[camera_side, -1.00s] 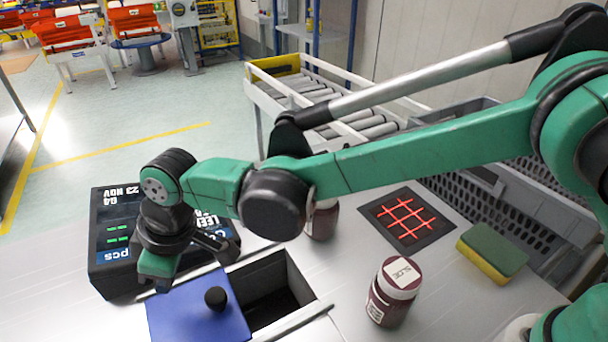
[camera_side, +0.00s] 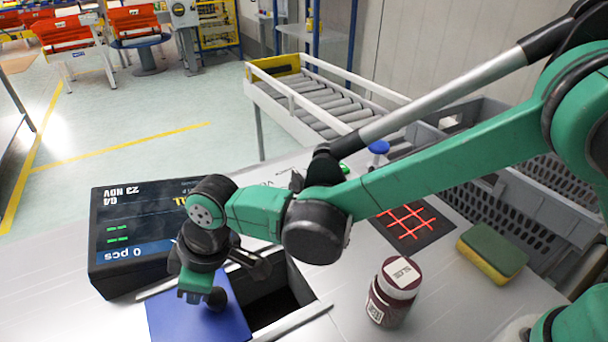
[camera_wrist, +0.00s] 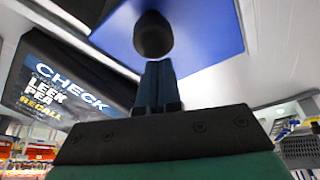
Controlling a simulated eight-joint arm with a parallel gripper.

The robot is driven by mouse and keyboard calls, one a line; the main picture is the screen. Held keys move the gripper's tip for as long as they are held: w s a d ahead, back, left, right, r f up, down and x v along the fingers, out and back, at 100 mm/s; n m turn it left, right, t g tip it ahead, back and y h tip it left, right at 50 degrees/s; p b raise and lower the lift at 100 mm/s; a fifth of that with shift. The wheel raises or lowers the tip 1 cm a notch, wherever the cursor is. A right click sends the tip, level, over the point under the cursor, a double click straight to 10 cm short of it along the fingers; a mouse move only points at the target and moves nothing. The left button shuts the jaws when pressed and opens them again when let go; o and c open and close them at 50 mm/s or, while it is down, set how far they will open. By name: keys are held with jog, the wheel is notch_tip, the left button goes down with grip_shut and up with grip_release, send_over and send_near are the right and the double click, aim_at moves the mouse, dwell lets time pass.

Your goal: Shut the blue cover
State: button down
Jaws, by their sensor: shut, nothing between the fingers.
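The blue cover (camera_side: 190,325) lies flat to the left of a dark rectangular opening (camera_side: 272,306) in the bench, which stands largely uncovered. A round black knob (camera_side: 216,298) sits on the cover. My gripper (camera_side: 192,298) is shut and empty, low over the cover just left of the knob. In the wrist view the closed fingertips (camera_wrist: 158,72) point at the knob (camera_wrist: 154,36), with the blue cover (camera_wrist: 205,35) around it. I cannot tell whether the fingers touch the knob.
A black display box (camera_side: 115,262) stands behind and left of the cover. A dark red jar (camera_side: 391,296), a sponge (camera_side: 492,252) and a red-lit grid plate (camera_side: 418,228) are to the right. A roller conveyor (camera_side: 330,100) is behind.

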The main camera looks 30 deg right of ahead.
jog(key=d, duration=1.2)
jog(key=w+a, duration=0.2)
jog(key=a, duration=0.2)
jog(key=v, duration=1.1)
jog(key=s+d+m+t+h, duration=0.1)
jog(key=s+d+m+t, duration=0.1)
jog(key=d+m, duration=0.4)
jog(key=s+d+m+t+h, duration=0.2)
jog(key=d+m, duration=0.4)
jog(key=d, duration=0.9)
jog(key=shift+s+r+m+t+h, duration=0.3)
jog(key=shift+s+t, duration=0.3)
jog(key=shift+s, duration=0.2)
jog(key=shift+d, duration=0.1)
